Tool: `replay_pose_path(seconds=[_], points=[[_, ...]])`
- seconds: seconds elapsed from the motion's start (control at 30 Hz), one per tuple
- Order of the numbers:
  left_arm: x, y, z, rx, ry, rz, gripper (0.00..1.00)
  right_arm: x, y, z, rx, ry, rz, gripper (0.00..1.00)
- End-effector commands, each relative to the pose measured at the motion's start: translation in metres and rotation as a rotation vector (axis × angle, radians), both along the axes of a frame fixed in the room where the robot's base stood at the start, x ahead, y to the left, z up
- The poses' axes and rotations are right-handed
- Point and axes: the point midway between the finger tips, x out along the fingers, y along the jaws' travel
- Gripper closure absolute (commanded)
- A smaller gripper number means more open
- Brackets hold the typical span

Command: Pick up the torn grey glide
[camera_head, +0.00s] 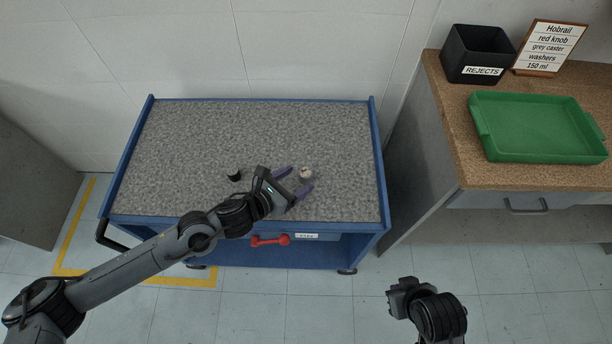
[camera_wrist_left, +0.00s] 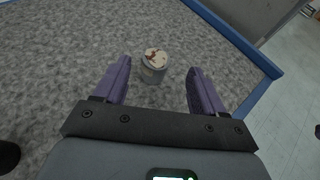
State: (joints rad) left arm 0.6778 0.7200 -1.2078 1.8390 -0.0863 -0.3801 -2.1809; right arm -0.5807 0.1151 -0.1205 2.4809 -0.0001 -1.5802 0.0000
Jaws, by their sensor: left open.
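The torn glide (camera_head: 306,173) is a small grey cylinder with a pale, brown-marked top. It stands on the speckled grey top of the blue cart (camera_head: 250,130), right of the middle and towards the front. My left gripper (camera_head: 299,180) is open, its purple fingers pointing at the glide. In the left wrist view the glide (camera_wrist_left: 153,65) lies just beyond and between the fingertips of the gripper (camera_wrist_left: 158,68), not gripped. My right arm shows at the bottom right of the head view; its fingers cannot be made out.
A small black cylinder (camera_head: 234,175) stands on the cart left of my left gripper. On the right bench are a black REJECTS bin (camera_head: 477,55), a green tray (camera_head: 538,128) and a sign (camera_head: 550,47). The cart's back is clear.

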Motion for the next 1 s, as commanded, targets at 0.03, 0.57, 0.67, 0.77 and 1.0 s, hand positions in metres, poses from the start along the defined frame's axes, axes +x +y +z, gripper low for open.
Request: replay_pose_path(seconds=[0.03,0.57,0.67,0.77,1.0], points=[[0.004,-0.004,-0.003,0.000,0.000,-0.001,0.30,0.000,0.000,-0.002,-0.001,0.000,0.001,1.00],[0.039,-0.031,-0.021,-0.001,0.000,-0.001,0.30,0.000,-0.002,-0.017,-0.009,0.000,0.005,1.00],[0.045,-0.037,-0.025,-0.001,0.001,0.000,0.30,0.000,-0.002,-0.018,-0.009,0.000,0.005,1.00],[0.047,-0.040,-0.026,-0.001,0.001,-0.001,0.30,0.000,-0.002,-0.019,-0.008,0.000,0.005,1.00],[0.048,-0.040,-0.026,-0.001,0.001,0.000,0.30,0.000,-0.001,-0.019,-0.004,0.000,0.001,1.00]])
